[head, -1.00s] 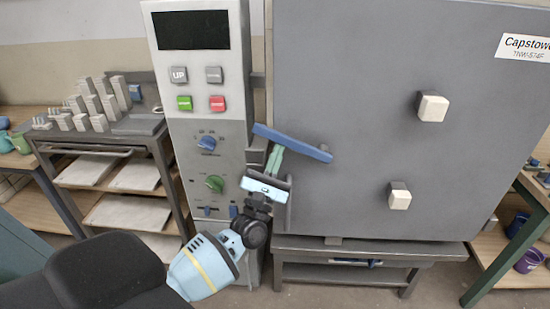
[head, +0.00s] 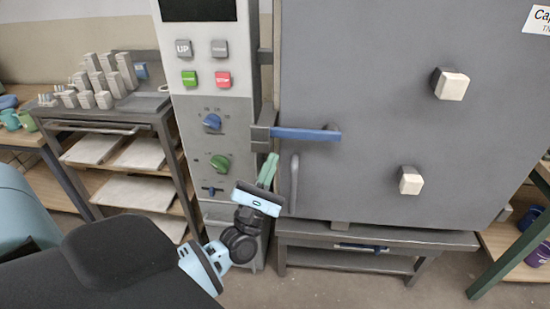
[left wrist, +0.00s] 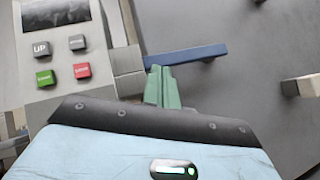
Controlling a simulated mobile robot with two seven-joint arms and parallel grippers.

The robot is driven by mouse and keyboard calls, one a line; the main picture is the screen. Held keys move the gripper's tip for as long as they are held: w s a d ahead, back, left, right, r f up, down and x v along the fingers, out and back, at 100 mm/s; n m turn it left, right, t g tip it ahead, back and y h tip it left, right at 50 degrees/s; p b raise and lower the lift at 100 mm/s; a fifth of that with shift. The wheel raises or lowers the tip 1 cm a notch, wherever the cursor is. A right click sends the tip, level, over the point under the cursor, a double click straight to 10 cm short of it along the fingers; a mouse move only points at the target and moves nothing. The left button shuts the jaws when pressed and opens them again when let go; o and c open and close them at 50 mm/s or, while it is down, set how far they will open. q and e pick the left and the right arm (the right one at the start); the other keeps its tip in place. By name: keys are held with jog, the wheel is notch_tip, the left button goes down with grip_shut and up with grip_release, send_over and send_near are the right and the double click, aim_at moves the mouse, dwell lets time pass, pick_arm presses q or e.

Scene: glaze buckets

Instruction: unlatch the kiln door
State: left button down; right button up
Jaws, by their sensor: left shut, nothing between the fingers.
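The kiln door (head: 375,110) is a large grey panel and looks closed. Its blue latch handle (head: 310,134) lies about level, with its left end at the grey latch block beside the control panel. In the left wrist view the blue latch handle (left wrist: 190,55) runs just beyond my fingertips. My left gripper (head: 267,168) is shut and empty, with green fingers pointing up just below the handle's left part. In the left wrist view my left gripper (left wrist: 161,85) overlaps the handle's lower edge; I cannot tell if they touch. My right gripper is not in view.
A grey vertical pull (head: 294,185) is on the door, right of my left gripper. The control panel (head: 215,115) with buttons and knobs stands left of the door. Two pale square knobs protrude from the door. A shelf rack (head: 160,122) stands at the left.

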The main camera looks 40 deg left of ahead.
pick_arm(q)
jog(key=shift+y, duration=0.3)
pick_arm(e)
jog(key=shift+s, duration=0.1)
